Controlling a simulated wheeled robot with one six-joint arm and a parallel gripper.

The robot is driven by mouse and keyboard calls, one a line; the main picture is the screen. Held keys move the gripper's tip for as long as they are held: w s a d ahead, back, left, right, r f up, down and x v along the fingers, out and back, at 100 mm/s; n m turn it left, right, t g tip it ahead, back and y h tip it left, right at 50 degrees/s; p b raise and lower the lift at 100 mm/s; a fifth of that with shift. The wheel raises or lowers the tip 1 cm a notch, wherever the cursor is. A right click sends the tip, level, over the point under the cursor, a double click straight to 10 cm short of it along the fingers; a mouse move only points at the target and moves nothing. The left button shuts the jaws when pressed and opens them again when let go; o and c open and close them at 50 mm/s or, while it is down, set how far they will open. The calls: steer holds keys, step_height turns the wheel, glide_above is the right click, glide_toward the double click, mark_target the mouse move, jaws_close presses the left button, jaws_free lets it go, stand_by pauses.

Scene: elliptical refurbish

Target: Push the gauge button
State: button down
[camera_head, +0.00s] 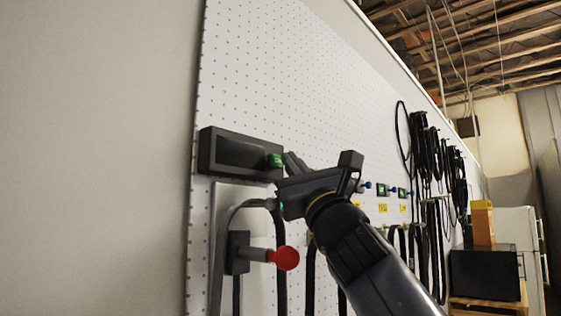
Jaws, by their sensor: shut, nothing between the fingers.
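A dark grey rectangular gauge box (225,153) is mounted on the white pegboard wall, left of centre in the head view. A green button (275,160) with small lettering is at its right end. My gripper (289,160) is shut and empty, just right of the green button. The gap to the button is very small in the picture; I cannot tell whether they touch. My arm reaches in from the lower right and hides part of the wall below and to the right of the button.
Below the gauge box, a red knob (285,258) sticks out from a dark mount near hanging black cables. Smaller green-faced devices (381,189) and yellow labels (383,208) line the pegboard farther right. Black cable bundles (425,150) hang beyond them. The pegboard above the box is clear.

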steer(key=shift+w+a+f, duration=0.1)
steer(key=shift+w+a, duration=0.2)
steer(key=shift+w, duration=0.05)
stand_by(0.6)
steer(key=shift+f+b, duration=0.2)
steer(key=shift+b, duration=0.15)
steer(key=shift+s+d, duration=0.15)
steer(key=shift+s, duration=0.05)
steer(key=shift+s+d, duration=0.1)
steer(key=shift+s, duration=0.05)
steer(key=s+d, duration=0.4)
steer(key=shift+d+r, duration=0.1)
steer(key=shift+r, duration=0.05)
stand_by(0.6)
steer(key=shift+s, duration=0.1)
stand_by(1.9)
